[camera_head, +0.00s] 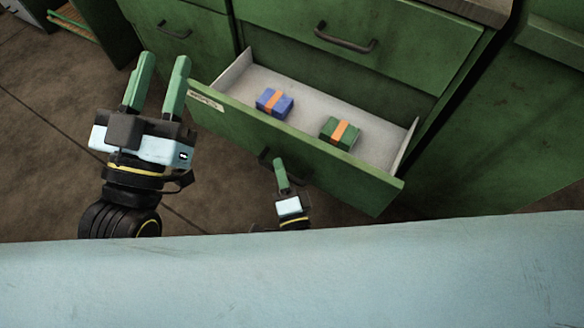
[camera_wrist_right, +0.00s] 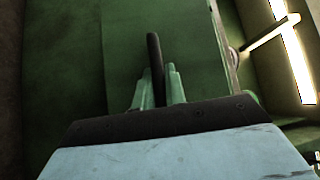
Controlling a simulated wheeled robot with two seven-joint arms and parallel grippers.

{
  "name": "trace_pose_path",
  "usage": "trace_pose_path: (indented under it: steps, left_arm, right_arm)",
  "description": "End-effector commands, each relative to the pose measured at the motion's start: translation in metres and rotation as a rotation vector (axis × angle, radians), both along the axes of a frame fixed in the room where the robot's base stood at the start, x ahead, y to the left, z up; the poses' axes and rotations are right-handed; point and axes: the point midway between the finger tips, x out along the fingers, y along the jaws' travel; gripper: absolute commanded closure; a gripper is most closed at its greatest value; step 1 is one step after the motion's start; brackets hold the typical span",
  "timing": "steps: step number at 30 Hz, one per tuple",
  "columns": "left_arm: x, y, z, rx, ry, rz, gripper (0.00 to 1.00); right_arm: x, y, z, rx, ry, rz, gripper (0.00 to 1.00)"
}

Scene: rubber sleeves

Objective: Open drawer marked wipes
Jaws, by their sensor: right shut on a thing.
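A green drawer (camera_head: 300,150) stands pulled out of the cabinet in the head view. A small pale label (camera_head: 206,101) sits at the top left of its front; I cannot read it. The drawer holds a blue packet with an orange band (camera_head: 275,103) and a green packet with an orange band (camera_head: 340,133). My right gripper (camera_head: 281,170) is at the drawer's front, shut on its dark handle (camera_head: 264,158). In the right wrist view the handle (camera_wrist_right: 155,62) stands between the fingers (camera_wrist_right: 158,85). My left gripper (camera_head: 158,80) is open and empty, left of the drawer.
A closed drawer with a dark handle (camera_head: 345,38) is above the open one. Another green cabinet front (camera_head: 185,40) is at the upper left. A pale blue surface (camera_head: 290,280) fills the bottom of the head view. Bare brown floor (camera_head: 50,130) lies at the left.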

Motion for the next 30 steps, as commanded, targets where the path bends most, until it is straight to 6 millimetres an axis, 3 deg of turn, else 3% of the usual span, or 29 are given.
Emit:
trace_pose_path:
  steps: [17,18,22,30]
  left_arm:
    - [-0.0031,-0.0004,0.0073,-0.015,-0.045,-0.003,0.64]
    - [-0.0031,-0.0004,0.0073,-0.015,-0.045,-0.003,0.64]
    - [-0.0031,-0.0004,0.0074,-0.015,-0.045,-0.003,0.64]
    - [-0.0030,-0.0005,0.0074,-0.015,-0.044,-0.003,0.64]
  right_arm:
    - [0.0032,0.0047,-0.0002,-0.001,-0.001,-0.003,1.00]
    - [0.0032,0.0047,-0.0002,-0.001,-0.001,-0.003,0.82]
    - [0.0031,0.0050,-0.0001,-0.002,-0.001,-0.002,0.66]
    - [0.0029,0.0055,0.0000,-0.001,0.000,-0.001,0.66]
